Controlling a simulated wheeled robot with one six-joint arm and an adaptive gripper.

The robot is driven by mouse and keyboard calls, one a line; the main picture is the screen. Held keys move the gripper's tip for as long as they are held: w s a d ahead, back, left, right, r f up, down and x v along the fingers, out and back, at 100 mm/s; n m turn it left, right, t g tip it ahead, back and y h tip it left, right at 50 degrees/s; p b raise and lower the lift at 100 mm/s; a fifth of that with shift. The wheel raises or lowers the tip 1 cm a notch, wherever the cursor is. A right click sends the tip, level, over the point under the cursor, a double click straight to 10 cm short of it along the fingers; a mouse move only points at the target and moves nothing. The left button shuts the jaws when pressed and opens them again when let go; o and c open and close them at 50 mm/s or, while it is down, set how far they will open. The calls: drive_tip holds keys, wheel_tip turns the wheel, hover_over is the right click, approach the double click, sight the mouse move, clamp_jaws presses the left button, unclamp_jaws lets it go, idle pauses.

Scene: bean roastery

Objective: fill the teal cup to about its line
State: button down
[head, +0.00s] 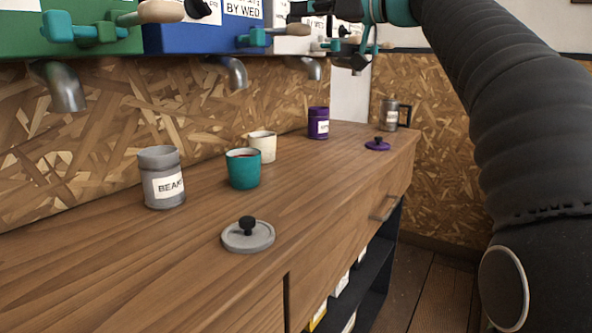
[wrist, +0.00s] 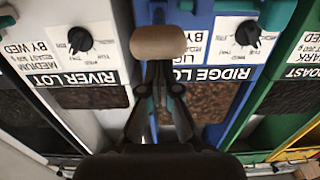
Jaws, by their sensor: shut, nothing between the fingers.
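The teal cup (head: 243,171) stands upright on the wooden counter. A red mark shows inside near its rim; any contents are hard to tell. Above and behind it hangs the metal spout (head: 236,74) of the blue bin (head: 185,38). That bin has a teal lever with a pale wooden handle (head: 291,30). My gripper (wrist: 163,85) is shut and empty in the wrist view, its tips close to a wooden lever handle (wrist: 159,42); I cannot tell whether they touch. In the head view it is high at the upper right, away from the cup.
A grey lid (head: 248,235) and a purple lid (head: 377,144) lie there. A green bin (head: 65,30) is at left.

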sight(308, 26)
drive_tip(key=shift+f+b, duration=1.6)
drive_tip(key=shift+f, duration=0.1)
drive_tip(key=shift+r, duration=0.2)
idle(1.2)
wheel_tip(308, 26, up, 6)
drive_tip(key=p, duration=0.5)
drive_tip(key=shift+r+p, duration=0.55)
drive_tip(key=shift+r, duration=0.65)
